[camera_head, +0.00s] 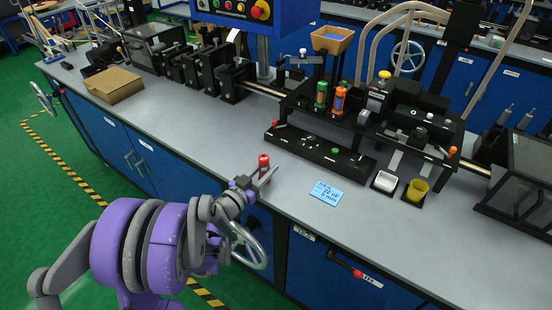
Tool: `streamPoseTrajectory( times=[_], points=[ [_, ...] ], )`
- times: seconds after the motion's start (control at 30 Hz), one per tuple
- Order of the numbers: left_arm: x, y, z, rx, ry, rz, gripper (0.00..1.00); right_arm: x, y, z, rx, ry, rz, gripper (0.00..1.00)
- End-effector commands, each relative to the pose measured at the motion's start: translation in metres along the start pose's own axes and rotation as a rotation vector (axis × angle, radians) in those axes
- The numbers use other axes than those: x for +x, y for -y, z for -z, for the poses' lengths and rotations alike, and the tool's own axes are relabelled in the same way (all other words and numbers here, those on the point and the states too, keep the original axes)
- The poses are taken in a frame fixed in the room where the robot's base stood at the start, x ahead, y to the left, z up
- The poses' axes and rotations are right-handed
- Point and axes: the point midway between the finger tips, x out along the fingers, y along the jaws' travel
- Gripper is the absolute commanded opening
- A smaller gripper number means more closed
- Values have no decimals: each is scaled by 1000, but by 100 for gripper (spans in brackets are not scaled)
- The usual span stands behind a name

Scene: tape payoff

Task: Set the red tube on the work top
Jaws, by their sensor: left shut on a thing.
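The red tube (264,162) stands upright between the fingers of my left gripper (263,176), which is shut on it. The gripper is over the front part of the grey work top (225,125), left of the blue note. I cannot tell whether the tube's foot touches the top; its lower part is hidden by the fingers. My right gripper is not in view.
A black block (318,150) with small knobs lies just behind the tube. A green tube (321,94) and an orange tube (339,101) stand in the machine. The top is clear left of the gripper.

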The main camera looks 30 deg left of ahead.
Motion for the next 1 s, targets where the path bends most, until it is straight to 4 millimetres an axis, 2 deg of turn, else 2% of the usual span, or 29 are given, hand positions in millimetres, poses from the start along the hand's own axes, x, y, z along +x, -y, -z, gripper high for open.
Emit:
streamPoseTrajectory(
  times=[0.17,0.47,0.87,0.9,1.0],
  points=[
    [11,0,0,-1,0,-1,0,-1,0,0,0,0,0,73],
    [54,0,0,-1,0,-1,0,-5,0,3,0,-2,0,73],
    [51,0,-7,0,0,0,0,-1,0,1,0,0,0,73],
    [51,0,-6,0,0,0,43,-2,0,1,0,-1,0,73],
    [51,0,-6,0,0,0,61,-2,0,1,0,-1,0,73]
  ],
)
